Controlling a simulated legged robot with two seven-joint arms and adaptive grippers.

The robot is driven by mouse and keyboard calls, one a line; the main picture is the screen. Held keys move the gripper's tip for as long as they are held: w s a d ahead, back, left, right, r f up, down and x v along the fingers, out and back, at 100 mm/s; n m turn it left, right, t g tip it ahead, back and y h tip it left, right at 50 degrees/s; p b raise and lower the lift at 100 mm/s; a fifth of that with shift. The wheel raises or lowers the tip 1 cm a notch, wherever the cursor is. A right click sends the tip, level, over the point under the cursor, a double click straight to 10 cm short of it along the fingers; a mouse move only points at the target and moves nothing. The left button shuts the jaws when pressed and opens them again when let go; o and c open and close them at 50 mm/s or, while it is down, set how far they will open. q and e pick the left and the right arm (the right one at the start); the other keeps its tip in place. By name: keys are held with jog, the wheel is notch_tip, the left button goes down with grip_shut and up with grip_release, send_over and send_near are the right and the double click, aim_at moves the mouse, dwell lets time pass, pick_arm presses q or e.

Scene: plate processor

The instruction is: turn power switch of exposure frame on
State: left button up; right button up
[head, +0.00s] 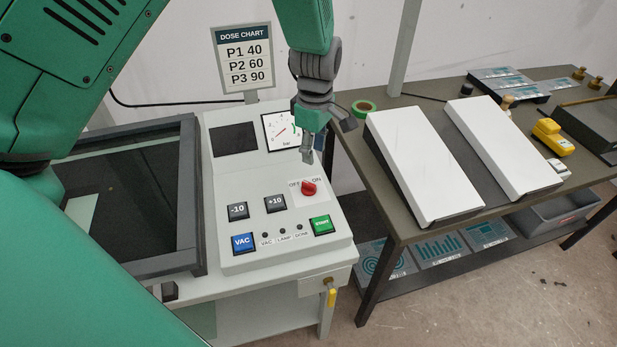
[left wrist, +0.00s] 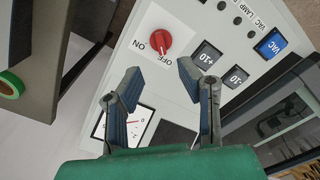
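The exposure frame's control panel (head: 270,248) holds a red rotary switch (head: 309,188) between the labels OFF and ON. The red switch also shows in the left wrist view (left wrist: 158,43). I cannot tell for sure which label it points to. My left gripper (head: 313,156) hangs above the panel, just behind the switch in the head view. In the left wrist view its two fingers (left wrist: 160,72) are spread apart with nothing between them, and the switch lies beyond the fingertips, untouched. My right gripper does not show.
Black -10 (head: 237,210) and +10 (head: 275,203) buttons, a blue VAC button (head: 243,243) and a green button (head: 322,225) sit near the switch. A pressure gauge (head: 281,130) is behind.

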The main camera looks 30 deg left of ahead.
aim_at(309, 183)
pick_arm(q)
jog(key=f, duration=0.2)
jog(key=d+f, duration=0.1)
jog(key=f, duration=0.2)
jog(key=shift+d+f, duration=0.15)
jog(key=shift+f, duration=0.2)
jog(key=a+f, duration=0.2)
jog(key=f, duration=0.1)
jog(key=a+f, duration=0.3)
jog(key=shift+p, duration=0.35)
jog(key=shift+f, duration=0.15)
jog(key=d, duration=0.3)
jog(key=shift+d+r, duration=0.55)
jog(key=shift+d, duration=0.5)
grip_shut()
jog(key=shift+a, duration=0.3)
jog(key=a, duration=0.3)
jog(key=shift+f, duration=0.35)
jog(key=shift+a, duration=0.15)
jog(key=shift+d, duration=0.65)
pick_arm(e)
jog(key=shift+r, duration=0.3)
